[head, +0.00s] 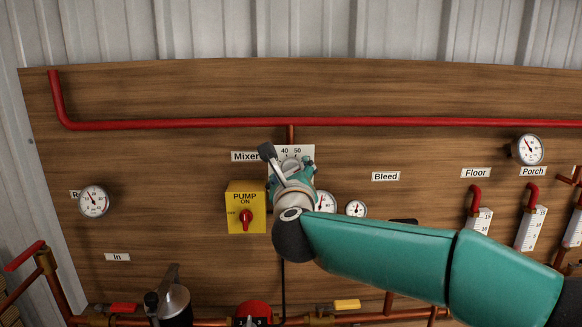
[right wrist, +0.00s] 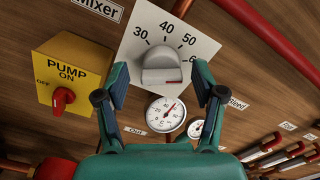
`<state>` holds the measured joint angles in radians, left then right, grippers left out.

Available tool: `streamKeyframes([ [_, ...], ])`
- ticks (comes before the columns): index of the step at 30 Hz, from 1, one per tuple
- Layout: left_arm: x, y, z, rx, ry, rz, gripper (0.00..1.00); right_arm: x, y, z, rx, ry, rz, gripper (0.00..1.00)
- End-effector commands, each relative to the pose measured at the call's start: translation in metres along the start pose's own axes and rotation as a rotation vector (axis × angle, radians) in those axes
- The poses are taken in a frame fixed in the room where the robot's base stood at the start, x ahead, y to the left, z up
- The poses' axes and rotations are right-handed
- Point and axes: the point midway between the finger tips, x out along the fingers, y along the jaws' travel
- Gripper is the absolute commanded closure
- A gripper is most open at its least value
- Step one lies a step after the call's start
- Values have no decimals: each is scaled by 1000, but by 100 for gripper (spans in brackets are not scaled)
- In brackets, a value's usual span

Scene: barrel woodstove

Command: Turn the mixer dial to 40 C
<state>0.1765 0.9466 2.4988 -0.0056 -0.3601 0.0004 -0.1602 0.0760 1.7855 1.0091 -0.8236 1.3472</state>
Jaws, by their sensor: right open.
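The mixer dial (right wrist: 165,60) is a round grey knob with a raised grip bar on a white plate (right wrist: 196,45) marked 30, 40, 50 and 60. The grip bar lies roughly across the picture, with a small red mark at its lower right; I cannot tell which number it points to. In the head view the plate (head: 302,152) is partly hidden by my right gripper (head: 290,168). In the right wrist view my right gripper (right wrist: 160,80) is open, its fingers either side of the knob with gaps showing. Contact is not visible. My left gripper is not in view.
A yellow pump switch box (head: 236,221) with a red knob sits left below the dial. A round gauge (right wrist: 166,114) is just below the dial. A red pipe (head: 200,124) runs across the board above. Flow meters (head: 530,228) stand at the right.

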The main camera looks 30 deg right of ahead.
Motion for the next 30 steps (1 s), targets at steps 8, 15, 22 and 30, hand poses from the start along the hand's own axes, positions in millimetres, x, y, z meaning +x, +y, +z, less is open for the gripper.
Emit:
streamKeyframes([
  [8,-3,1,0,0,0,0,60,12,0,-1,1,1,0,31],
  [15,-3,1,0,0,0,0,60,12,-1,-1,1,1,-1,41],
  [22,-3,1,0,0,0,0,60,12,0,-1,0,1,0,80],
  [30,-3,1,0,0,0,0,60,11,0,-1,-9,1,1,92],
])
